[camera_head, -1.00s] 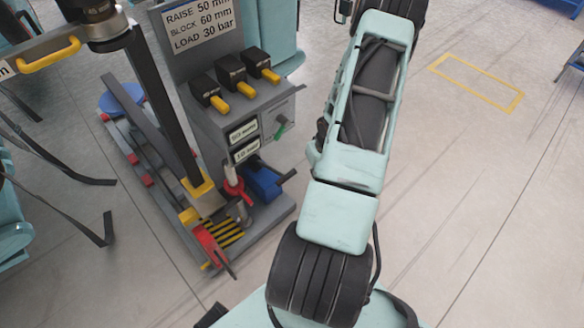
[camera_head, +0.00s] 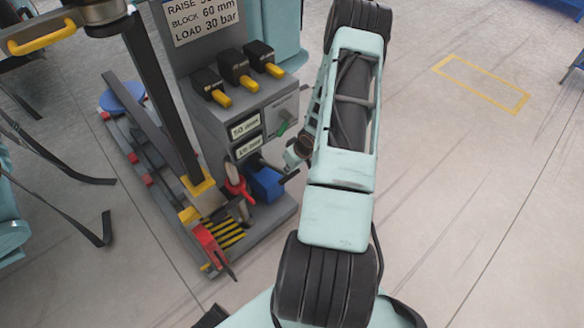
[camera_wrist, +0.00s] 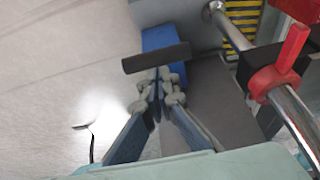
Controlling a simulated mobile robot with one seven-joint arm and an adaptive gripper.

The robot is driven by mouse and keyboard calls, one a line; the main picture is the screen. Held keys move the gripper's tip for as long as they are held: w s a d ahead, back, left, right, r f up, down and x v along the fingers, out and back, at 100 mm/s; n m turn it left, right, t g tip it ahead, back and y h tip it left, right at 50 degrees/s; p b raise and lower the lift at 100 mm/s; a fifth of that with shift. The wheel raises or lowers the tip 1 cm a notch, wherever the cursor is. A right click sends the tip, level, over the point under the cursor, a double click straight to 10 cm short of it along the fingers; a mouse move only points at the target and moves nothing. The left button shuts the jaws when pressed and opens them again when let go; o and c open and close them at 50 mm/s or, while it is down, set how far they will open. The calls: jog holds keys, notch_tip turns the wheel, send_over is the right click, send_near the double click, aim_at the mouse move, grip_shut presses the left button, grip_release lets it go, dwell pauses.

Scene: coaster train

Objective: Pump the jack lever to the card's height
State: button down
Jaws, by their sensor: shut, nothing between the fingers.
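The card (camera_head: 205,16) at the top of the grey console reads RAISE, its number partly cut off, BLOCK 60 mm and LOAD 30 bar. Below it, two small readouts (camera_head: 246,136) are too small to read surely. A blue block (camera_head: 265,183) with a dark bar (camera_head: 290,176), apparently the jack lever, sits low beside the console. In the wrist view the dark bar (camera_wrist: 156,57) crosses in front of the blue block (camera_wrist: 160,36). My gripper (camera_wrist: 158,88) is shut and empty, its tips close to the bar; contact cannot be told.
A red-handled part (camera_head: 236,183) stands beside the blue block; red also shows on a metal rod (camera_wrist: 285,70) at right in the wrist view. Floor at right is open.

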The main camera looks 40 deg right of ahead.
jog(key=shift+w+f, duration=0.1)
jog(key=shift+f, duration=0.25)
jog(key=shift+s+f+b, duration=0.25)
jog(key=shift+f, duration=0.25)
jog(key=shift+s+f+b, duration=0.2)
jog(key=shift+f+b, duration=0.05)
jog(key=shift+f, duration=0.2)
jog(key=shift+r, duration=0.15)
